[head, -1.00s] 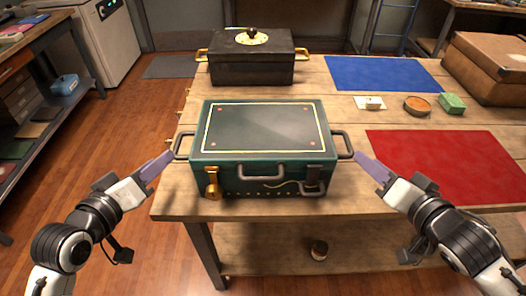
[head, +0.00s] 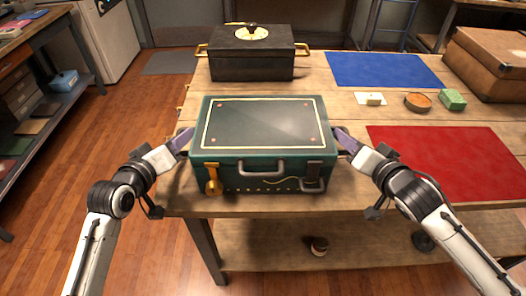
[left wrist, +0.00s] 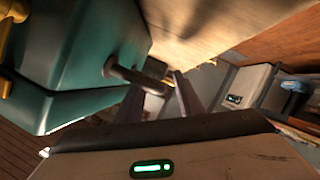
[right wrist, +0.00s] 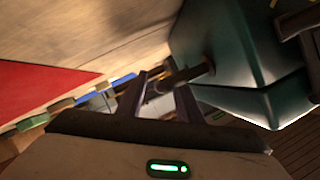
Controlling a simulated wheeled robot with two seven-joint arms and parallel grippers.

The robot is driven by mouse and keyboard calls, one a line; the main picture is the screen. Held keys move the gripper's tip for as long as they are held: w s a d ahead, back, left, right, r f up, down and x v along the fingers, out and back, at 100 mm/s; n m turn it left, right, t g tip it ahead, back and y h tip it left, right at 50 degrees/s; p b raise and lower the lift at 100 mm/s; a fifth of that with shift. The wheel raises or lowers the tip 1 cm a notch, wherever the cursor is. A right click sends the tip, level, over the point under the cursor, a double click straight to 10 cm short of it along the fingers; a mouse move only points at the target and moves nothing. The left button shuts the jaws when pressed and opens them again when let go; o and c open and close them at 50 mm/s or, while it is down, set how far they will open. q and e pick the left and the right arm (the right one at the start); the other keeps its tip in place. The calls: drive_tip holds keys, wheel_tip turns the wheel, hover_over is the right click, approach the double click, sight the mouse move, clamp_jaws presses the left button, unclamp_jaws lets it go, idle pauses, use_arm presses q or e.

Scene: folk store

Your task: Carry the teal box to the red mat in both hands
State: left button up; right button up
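The teal box (head: 262,176) stands upright on the wooden table, lid shut, with a side handle at each end. The red mat (head: 450,160) lies flat on the table to its right. My left gripper (head: 184,137) is at the box's left handle; in the left wrist view its fingers (left wrist: 160,95) are apart, with the dark handle (left wrist: 138,79) reaching between them. My right gripper (head: 344,140) is at the right handle; in the right wrist view its fingers (right wrist: 158,95) are also apart around the handle (right wrist: 184,76). The handles are partly hidden in the head view.
A black box (head: 250,60) stands behind the teal box. A blue mat (head: 380,70), a small cream block (head: 370,99), a round orange-topped dish (head: 418,102), a green block (head: 453,99) and a brown case (head: 490,65) are on the table. The red mat is bare.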

use_arm(q)
drive_tip(key=c, duration=0.8)
use_arm(e)
drive_tip(key=c, duration=0.8)
use_arm(q)
clamp_jaws()
use_arm(e)
clamp_jaws()
use_arm(q)
drive_tip(key=shift+a+f, duration=0.1)
drive_tip(key=shift+a, duration=0.1)
use_arm(e)
drive_tip(key=shift+s+f, duration=0.1)
drive_tip(key=shift+f, duration=0.05)
use_arm(q)
drive_tip(key=shift+r, duration=0.3)
use_arm(e)
drive_tip(key=shift+r, duration=0.3)
